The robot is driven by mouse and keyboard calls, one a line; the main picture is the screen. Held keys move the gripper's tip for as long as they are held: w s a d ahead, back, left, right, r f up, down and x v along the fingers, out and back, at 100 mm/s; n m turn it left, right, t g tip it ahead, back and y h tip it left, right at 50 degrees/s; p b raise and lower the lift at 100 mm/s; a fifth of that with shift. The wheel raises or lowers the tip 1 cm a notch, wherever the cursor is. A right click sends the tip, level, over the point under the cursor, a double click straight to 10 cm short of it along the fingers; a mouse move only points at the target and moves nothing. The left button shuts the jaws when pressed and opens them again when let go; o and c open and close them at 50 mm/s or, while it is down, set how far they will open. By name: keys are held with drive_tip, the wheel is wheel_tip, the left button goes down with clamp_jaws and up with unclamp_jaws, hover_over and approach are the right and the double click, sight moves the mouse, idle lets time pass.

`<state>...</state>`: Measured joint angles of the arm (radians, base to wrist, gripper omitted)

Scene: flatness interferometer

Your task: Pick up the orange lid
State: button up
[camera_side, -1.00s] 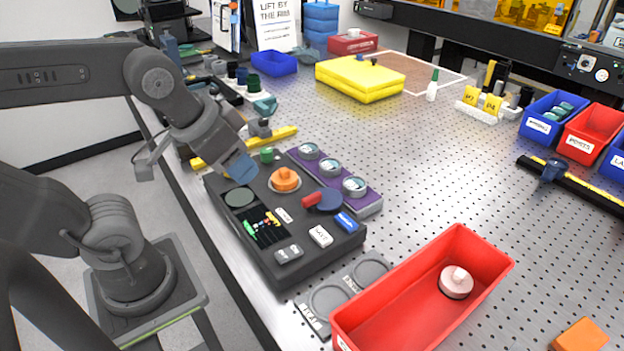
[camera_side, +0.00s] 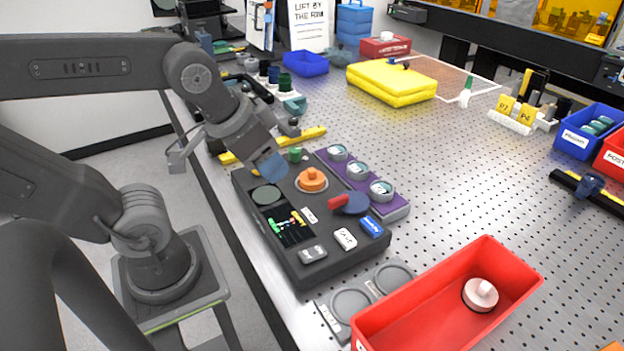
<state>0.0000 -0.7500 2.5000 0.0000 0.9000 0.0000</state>
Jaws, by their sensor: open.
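The orange lid (camera_side: 312,178) has a raised knob and sits on a pale round base in the dark tray (camera_side: 305,262). My gripper (camera_side: 270,166), with blue at its tip, hangs above the tray, up and left of the lid in the picture. It does not touch the lid and holds nothing that I can see. The gap between its fingers is hard to make out from this side.
Also in the tray are a green disc (camera_side: 266,195), a red-handled tool (camera_side: 347,203) and small labelled blocks. A purple rack (camera_side: 396,205) with round pieces lies alongside. A red bin (camera_side: 420,310) holds a pale knobbed piece (camera_side: 480,294).

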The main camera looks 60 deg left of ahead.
drive_tip(key=o, duration=0.7)
drive_tip(key=shift+o, duration=0.2)
drive_tip(key=n+g+y, duration=0.4)
drive_tip(key=n+g, duration=0.1)
drive_tip(key=n, duration=1.1)
approach(312, 170)
drive_tip(key=x, duration=1)
